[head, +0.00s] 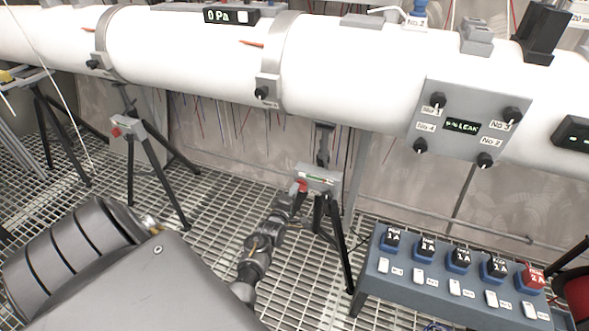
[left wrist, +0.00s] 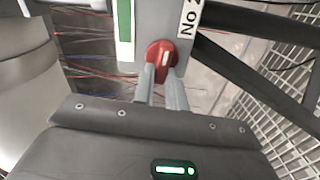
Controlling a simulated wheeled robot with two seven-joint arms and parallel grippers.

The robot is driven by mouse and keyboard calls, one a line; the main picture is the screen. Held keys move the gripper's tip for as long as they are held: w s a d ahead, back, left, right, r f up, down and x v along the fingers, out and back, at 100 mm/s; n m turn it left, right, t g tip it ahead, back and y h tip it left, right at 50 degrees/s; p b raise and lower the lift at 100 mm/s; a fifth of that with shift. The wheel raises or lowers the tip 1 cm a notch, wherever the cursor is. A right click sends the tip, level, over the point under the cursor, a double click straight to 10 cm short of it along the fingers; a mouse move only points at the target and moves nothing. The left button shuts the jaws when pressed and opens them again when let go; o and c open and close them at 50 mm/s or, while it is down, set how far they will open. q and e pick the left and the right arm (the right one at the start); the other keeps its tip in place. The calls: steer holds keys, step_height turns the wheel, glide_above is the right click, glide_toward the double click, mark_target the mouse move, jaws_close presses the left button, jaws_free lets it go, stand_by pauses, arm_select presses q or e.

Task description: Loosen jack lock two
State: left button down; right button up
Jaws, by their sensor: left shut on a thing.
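The jack labelled No 2 is a grey box (head: 320,178) on a black tripod under the white pipe. Its red lock knob (left wrist: 160,55) shows close up in the left wrist view, on the box face beside a green level strip (left wrist: 125,30) and the No 2 label (left wrist: 189,17). My left gripper (head: 299,190) reaches up to this knob from below. In the left wrist view its two grey fingers (left wrist: 161,80) are shut on the red knob, with their tips against it. In the head view the knob is partly hidden by the gripper. My right gripper is out of view.
Another jack (head: 126,132) with a red knob stands to the left on its tripod. The white pipe (head: 190,45) runs overhead with clamps and a LEAK panel (head: 462,126). A blue-grey bench (head: 395,287) with several labelled blocks stands at right. Grated floor (head: 215,190) is open between the tripods.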

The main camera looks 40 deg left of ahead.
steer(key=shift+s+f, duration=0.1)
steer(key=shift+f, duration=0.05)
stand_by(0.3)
arm_select(q)
steer(key=c, duration=1.4)
jaws_free()
steer(key=shift+c, duration=0.2)
